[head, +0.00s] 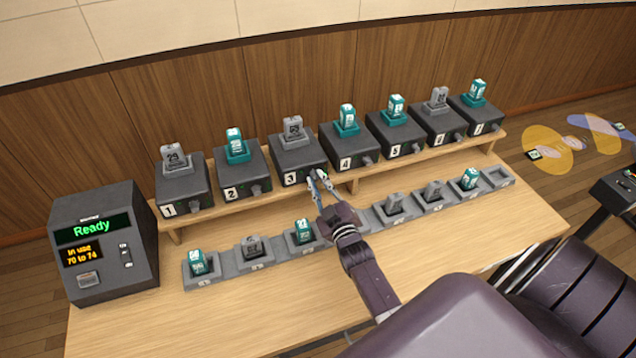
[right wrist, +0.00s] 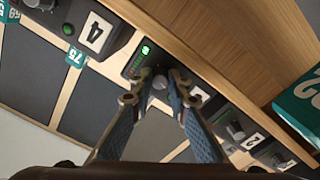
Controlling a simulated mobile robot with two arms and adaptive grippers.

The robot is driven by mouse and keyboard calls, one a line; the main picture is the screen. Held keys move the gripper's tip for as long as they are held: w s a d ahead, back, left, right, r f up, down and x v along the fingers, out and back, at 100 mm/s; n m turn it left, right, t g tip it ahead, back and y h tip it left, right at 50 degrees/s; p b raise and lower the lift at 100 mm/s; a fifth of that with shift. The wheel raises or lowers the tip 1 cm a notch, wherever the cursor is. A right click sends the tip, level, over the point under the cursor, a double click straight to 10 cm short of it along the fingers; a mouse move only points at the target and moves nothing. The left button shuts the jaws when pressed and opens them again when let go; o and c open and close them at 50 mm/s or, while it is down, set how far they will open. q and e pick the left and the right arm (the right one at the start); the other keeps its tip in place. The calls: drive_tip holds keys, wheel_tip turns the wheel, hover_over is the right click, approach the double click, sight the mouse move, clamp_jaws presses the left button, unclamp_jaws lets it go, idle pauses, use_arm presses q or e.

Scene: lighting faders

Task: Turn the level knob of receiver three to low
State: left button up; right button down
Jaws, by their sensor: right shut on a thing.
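Receiver three (head: 299,160) is a dark box on the raised shelf, marked 3, with a grey numbered pack standing in its top. My right gripper (head: 319,178) is at the right end of its front face. In the right wrist view the round grey level knob (right wrist: 160,82) sits between the fingertips of my right gripper (right wrist: 162,76), which is shut on it. A lit green indicator (right wrist: 146,50) shows beside the knob. The fingers partly hide the front face and number label, and I cannot read the knob's setting. My left gripper is not in view.
Receiver four (head: 348,149) stands close on the right and receiver two (head: 241,173) on the left. Below, a row of grey cradles (head: 228,267), some holding packs, lies on the table under my right arm. A console (head: 105,242) reading "Ready" stands at the left.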

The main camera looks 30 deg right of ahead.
drive_tip(key=n, duration=0.2)
drive_tip(key=n+b, duration=0.1)
drive_tip(key=n, duration=0.2)
drive_tip(key=shift+s+f+n+b, duration=0.1)
drive_tip(key=shift+f+n+b, duration=0.2)
drive_tip(key=n+b, duration=0.2)
drive_tip(key=n, duration=0.3)
drive_tip(key=shift+r+n, duration=0.1)
drive_tip(key=shift+n, duration=0.2)
drive_tip(key=c, duration=1.8)
unclamp_jaws()
drive_tip(key=shift+r, duration=0.2)
drive_tip(key=shift+s, duration=0.1)
drive_tip(key=shift+v, duration=3.9)
